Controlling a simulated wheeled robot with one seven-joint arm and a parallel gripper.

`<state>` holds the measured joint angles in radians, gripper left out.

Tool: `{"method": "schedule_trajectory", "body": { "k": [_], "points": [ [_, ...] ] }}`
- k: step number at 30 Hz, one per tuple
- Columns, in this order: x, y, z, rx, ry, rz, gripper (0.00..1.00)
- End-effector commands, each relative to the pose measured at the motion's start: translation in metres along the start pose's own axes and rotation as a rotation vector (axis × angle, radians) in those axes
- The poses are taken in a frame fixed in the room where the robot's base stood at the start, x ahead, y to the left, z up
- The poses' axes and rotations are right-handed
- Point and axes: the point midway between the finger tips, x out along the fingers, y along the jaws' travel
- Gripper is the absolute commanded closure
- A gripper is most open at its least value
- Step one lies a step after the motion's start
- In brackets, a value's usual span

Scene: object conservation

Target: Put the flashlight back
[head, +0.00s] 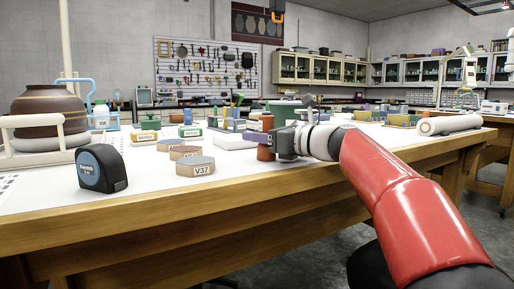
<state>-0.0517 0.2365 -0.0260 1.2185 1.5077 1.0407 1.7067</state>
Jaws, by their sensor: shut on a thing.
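My gripper (262,138) reaches in from the right over the white-topped workbench (222,190). Its jaws are shut around the middle of an upright orange-brown cylinder, which looks like the flashlight (265,153). Parts of the flashlight show above and below the purplish-grey fingers. Its lower end is close to the bench top; I cannot tell whether it touches. The fingers hide its middle.
A blue-and-black tape measure (101,169) stands near the front edge at left. A hexagonal block marked V37 (195,167) is left of my gripper. A brown pot (48,112) in a white stand is far left. A white roll (449,124) lies at right.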

Motion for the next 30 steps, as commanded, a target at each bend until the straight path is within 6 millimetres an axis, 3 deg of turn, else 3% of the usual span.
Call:
{"method": "schedule_trajectory", "body": {
  "k": [10, 11, 16, 26, 30],
  "points": [
    [0.0, 0.0, -0.002, 0.0, -0.001, 0.0, 0.93],
    [0.0, 0.0, -0.002, 0.0, -0.001, 0.0, 0.66],
    [0.0, 0.0, -0.001, -0.001, -0.001, 0.0, 0.45],
    [0.0, 0.0, 0.003, -0.001, -0.001, 0.0, 0.45],
    [-0.019, -0.001, 0.001, 0.0, -0.001, -0.004, 0.45]
  ]
}}
